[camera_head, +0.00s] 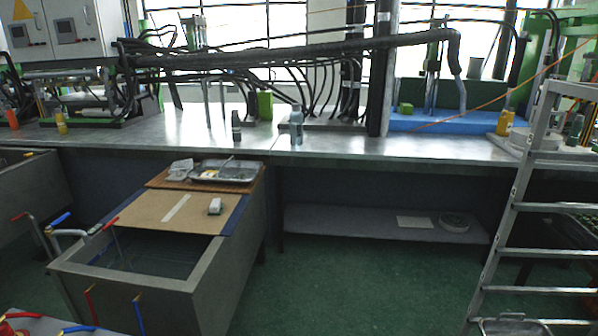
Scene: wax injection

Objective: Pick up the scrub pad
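A small white block with a darker, greenish part, which looks like the scrub pad (215,206), lies on a tan board (150,214). The board rests across the top of a grey open tank (185,290) at the left. The pad sits near the right side of the board, with bare board around it. A pale strip (177,207) lies to its left. My gripper does not show in this view.
A metal tray (247,179) with items stands behind the pad. A long metal workbench (330,150) with hoses and bottles runs across the back. A metal ladder (508,220) stands at right. The green floor (350,290) between is clear.

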